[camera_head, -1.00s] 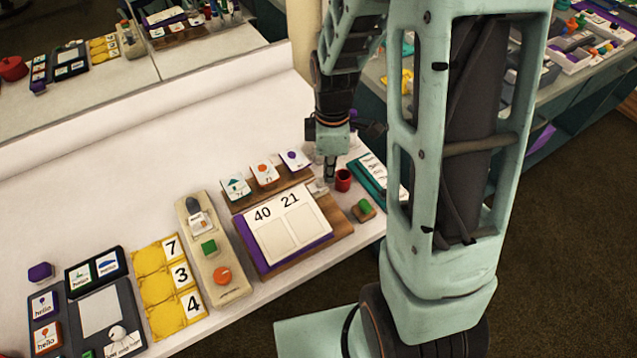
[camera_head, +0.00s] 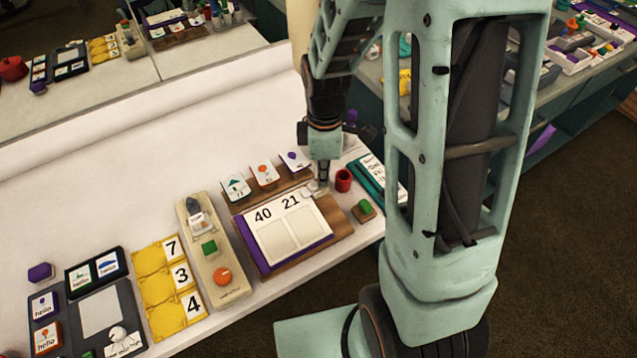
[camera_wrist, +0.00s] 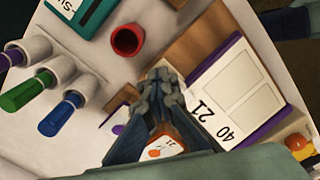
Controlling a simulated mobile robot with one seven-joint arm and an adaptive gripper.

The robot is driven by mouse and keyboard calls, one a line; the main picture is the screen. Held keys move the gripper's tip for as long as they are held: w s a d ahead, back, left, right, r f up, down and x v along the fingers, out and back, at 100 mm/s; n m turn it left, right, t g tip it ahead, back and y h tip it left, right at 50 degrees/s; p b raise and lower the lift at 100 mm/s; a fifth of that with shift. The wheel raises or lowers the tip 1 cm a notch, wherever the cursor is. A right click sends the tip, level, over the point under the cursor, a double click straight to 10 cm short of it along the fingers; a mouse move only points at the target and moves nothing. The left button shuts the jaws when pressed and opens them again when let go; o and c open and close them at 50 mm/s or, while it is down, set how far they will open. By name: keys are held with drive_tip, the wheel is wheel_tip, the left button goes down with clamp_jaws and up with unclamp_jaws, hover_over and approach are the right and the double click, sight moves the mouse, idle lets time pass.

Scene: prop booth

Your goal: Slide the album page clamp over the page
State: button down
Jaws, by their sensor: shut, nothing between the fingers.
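The album page (camera_head: 281,235) is a white sheet marked "40 21" on a purple and wooden base. It also shows in the wrist view (camera_wrist: 233,88). A small pale piece that looks like the clamp (camera_head: 308,192) is at the page's upper right corner in the head view and seems to overlap its edge. My gripper (camera_head: 322,190) is shut and empty, pointing down at the right side of this piece, apparently touching it. In the wrist view my fingertips (camera_wrist: 166,80) are beside the page's wooden base, and the clamp is hidden or unclear there.
A red cup (camera_head: 343,180) stands just right of my gripper. A green block on a wooden piece (camera_head: 364,208) is near the front edge. Small picture cards (camera_head: 264,174) stand behind the page. A beige board (camera_head: 213,250) lies to the left. Purple, green and blue markers (camera_wrist: 60,113) lie nearby.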

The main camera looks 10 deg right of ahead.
drive_tip(key=shift+d+r+p, duration=0.1)
drive_tip(key=shift+r+p, duration=0.5)
drive_tip(key=shift+p, duration=0.05)
drive_tip(key=shift+w+d+r+p, duration=0.1)
drive_tip(key=shift+r+p, duration=1.55)
drive_tip(key=shift+r, duration=0.55)
